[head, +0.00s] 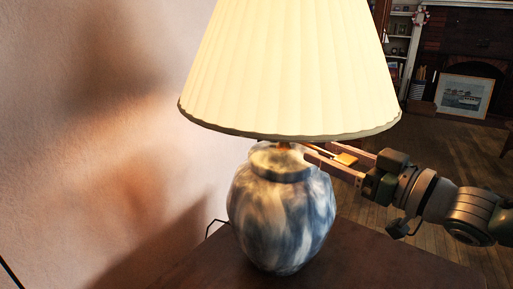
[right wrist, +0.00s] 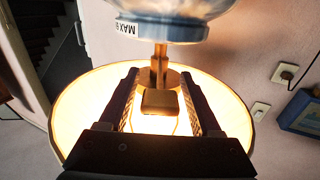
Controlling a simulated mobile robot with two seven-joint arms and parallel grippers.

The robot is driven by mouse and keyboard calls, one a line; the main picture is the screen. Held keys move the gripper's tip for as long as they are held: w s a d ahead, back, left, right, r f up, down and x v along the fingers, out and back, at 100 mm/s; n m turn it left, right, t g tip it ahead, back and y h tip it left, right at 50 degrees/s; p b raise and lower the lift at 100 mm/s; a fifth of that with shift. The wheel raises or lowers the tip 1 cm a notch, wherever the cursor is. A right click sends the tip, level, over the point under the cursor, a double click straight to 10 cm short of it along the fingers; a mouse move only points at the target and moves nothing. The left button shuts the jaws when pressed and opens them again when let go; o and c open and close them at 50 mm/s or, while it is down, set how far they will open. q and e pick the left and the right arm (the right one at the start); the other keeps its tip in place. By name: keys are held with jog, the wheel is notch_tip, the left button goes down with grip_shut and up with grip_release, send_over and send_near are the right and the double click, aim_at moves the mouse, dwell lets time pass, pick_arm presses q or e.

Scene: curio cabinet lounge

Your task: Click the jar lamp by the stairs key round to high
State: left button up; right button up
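The jar lamp (head: 283,215) stands upright on a dark wooden top, with a blue-and-white marbled jar and a lit, pleated cream shade (head: 290,70). My right gripper (head: 312,152) reaches in from the right, under the shade rim by the jar's neck. In the right wrist view the lamp appears upside down, its brass stem (right wrist: 160,58) beyond the fingers. A flat brass key (right wrist: 160,103) sits between the two open fingers of my right gripper (right wrist: 158,82), with a gap visible on each side. My left gripper is in neither view.
The dark tabletop (head: 345,255) is otherwise clear around the jar. A pale wall (head: 100,120) is close on the left. A framed picture (head: 464,96) and shelves stand far behind. The right wrist view shows stairs (right wrist: 35,35) and a wall socket (right wrist: 286,74).

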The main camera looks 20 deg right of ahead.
jog(key=shift+o, duration=0.4)
jog(key=shift+s, duration=0.1)
jog(key=shift+s+d, duration=0.15)
jog(key=shift+s, duration=0.15)
jog(key=p+v, duration=0.2)
jog(key=v, duration=0.7)
jog(key=shift+s, duration=0.1)
